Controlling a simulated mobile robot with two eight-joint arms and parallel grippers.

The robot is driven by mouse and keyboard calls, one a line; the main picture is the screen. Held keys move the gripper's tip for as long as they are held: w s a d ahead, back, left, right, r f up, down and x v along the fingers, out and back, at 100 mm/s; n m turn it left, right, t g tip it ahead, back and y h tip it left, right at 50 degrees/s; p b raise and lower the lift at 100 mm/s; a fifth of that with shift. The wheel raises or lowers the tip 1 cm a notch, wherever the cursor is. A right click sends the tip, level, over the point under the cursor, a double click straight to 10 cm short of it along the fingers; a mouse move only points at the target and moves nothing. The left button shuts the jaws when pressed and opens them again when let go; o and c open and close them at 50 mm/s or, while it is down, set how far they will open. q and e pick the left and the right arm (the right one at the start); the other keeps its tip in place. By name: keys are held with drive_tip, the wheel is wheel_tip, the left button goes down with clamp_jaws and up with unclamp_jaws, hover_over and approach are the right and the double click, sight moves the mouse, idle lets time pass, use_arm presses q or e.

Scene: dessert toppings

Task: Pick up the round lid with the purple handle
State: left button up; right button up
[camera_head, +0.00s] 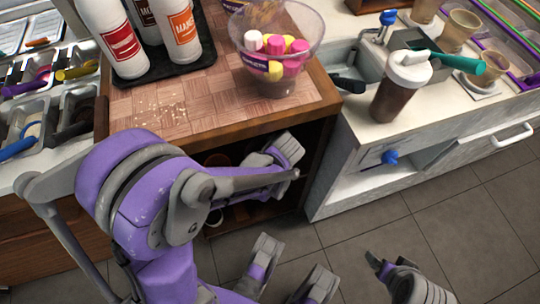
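I cannot pick out a round lid with a purple handle for certain in the head view. A purple handle (28,86) shows among the metal bins at the far left, but what it belongs to is unclear. My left gripper (280,158), on the purple arm from the left, is in front of the wooden cabinet's open shelf, below the counter top. Its fingers are seen edge-on, so its opening is unclear. My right gripper (291,268) seems to be the one low in the middle, over the floor, with its fingertips apart and nothing between them.
Sauce bottles (112,38) stand on a black tray (158,70). A clear bowl (277,45) of pink, yellow and white pieces stands at the wooden counter's (190,110) back right. A lidded brown cup (398,88) stands on the white counter (350,130).

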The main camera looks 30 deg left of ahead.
use_arm(q)
drive_tip(key=shift+w+a+f, duration=0.15)
drive_tip(key=shift+f, duration=0.25)
drive_tip(key=shift+r, duration=0.1)
drive_tip(key=c, duration=1.1)
